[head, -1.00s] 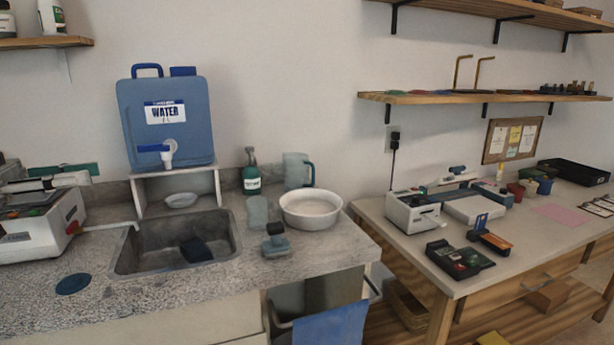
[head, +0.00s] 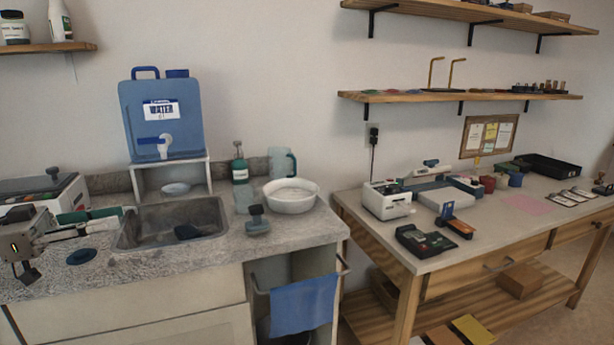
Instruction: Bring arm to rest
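My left gripper (head: 28,272) is at the far left of the head view, in front of the counter's left part. It is grey with dark fingers and points downward. It is small and partly seen from the side, so I cannot tell if its fingers are open or shut. I see nothing clearly held in it. My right gripper cannot be made out.
The granite counter (head: 215,255) holds a sink (head: 150,232), a blue water container (head: 165,115) on a stand, a white bowl (head: 292,203) and a white machine (head: 65,195) behind my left gripper. A workbench (head: 415,262) with tools stands at right.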

